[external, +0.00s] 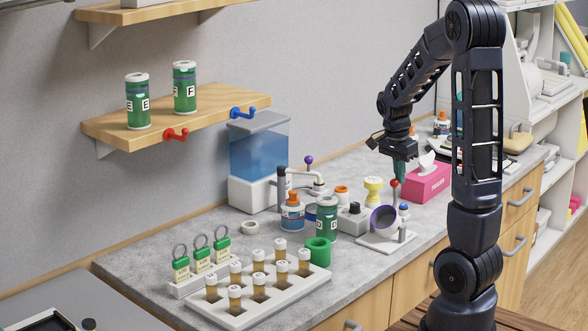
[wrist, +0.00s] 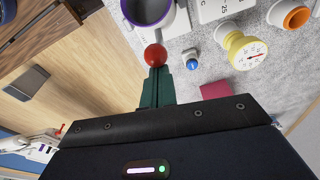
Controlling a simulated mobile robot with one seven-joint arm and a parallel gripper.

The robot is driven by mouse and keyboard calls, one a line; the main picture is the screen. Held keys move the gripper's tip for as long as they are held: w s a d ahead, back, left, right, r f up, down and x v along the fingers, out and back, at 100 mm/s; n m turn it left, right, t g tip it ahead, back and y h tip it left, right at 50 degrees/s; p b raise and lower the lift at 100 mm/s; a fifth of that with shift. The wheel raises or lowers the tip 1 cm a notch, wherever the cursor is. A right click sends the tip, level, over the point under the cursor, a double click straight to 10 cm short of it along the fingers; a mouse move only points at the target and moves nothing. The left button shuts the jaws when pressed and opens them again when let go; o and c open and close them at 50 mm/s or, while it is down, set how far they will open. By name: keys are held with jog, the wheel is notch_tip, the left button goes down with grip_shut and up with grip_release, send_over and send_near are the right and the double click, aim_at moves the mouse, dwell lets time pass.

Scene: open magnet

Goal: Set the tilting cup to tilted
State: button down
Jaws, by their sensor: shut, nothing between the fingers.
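In the wrist view the cup (wrist: 149,12) is cut off by the top edge. A red ball knob (external: 394,183) rises beside the cup; it also shows in the wrist view (wrist: 155,56). My gripper (external: 399,180) points down at the red knob. Its green fingers (wrist: 157,74) are shut and empty, with the tips at or very near the knob; contact is unclear.
A small blue-topped part (external: 404,210) stands close to the cup. A yellow dial (external: 373,188), a green can (external: 326,218) and a pink tissue box (external: 428,182) are nearby. A vial rack (external: 245,315) is at the front left. Open floor (wrist: 85,70) lies beyond the counter edge.

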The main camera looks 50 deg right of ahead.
jog(key=shift+a+r, duration=0.2)
jog(key=shift+a, duration=1.85)
jog(key=shift+f, duration=0.1)
jog(key=shift+d, duration=0.1)
jog(key=d+r, duration=0.1)
jog(key=d, duration=0.3)
jog(key=a+r, duration=0.4)
jog(key=r, duration=0.4)
jog(key=shift+s+a+r, duration=0.2)
jog(key=shift+a+r, duration=0.05)
jog(key=shift+a, duration=0.05)
